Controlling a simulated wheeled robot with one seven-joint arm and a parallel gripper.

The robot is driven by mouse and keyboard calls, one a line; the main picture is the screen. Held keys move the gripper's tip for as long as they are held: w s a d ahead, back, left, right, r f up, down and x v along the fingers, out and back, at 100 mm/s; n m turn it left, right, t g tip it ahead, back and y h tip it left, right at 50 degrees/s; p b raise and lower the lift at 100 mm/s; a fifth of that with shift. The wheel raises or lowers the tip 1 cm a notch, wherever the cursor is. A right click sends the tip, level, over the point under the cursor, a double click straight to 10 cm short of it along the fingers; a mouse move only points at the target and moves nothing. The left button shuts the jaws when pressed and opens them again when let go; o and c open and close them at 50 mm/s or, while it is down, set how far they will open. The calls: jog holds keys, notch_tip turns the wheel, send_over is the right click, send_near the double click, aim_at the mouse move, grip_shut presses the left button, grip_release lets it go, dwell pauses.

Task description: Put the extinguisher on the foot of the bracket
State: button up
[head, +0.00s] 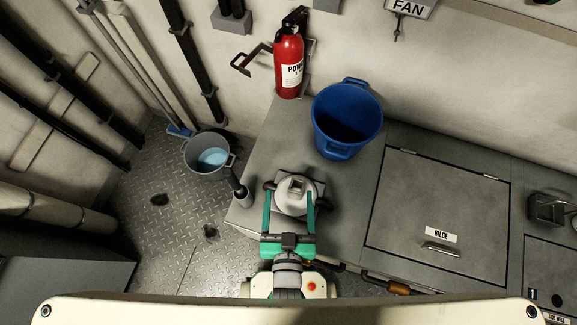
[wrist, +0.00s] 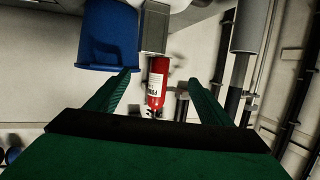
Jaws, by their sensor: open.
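The red extinguisher (head: 289,65) stands upright against the back wall, left of the blue bucket, with a white label and black top. It shows upside down in the wrist view (wrist: 158,83), beyond the fingertips. A dark red-handled arm (head: 252,58) sticks out beside it, perhaps part of the bracket. The bracket's foot cannot be made out; what lies under the extinguisher is unclear. My gripper (head: 290,205) is open and empty over the counter, well short of the extinguisher. Its two green fingers also show apart in the wrist view (wrist: 157,95).
The blue bucket (head: 347,118) stands on the grey counter (head: 275,140). A pale round fitting with a square top (head: 296,193) shows between my fingers. A grey pail (head: 209,157) stands at left, near a small grey cylinder (head: 243,198). The bilge hatch (head: 437,205) is at right.

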jog(key=v, duration=0.8)
jog(key=shift+s, duration=0.35)
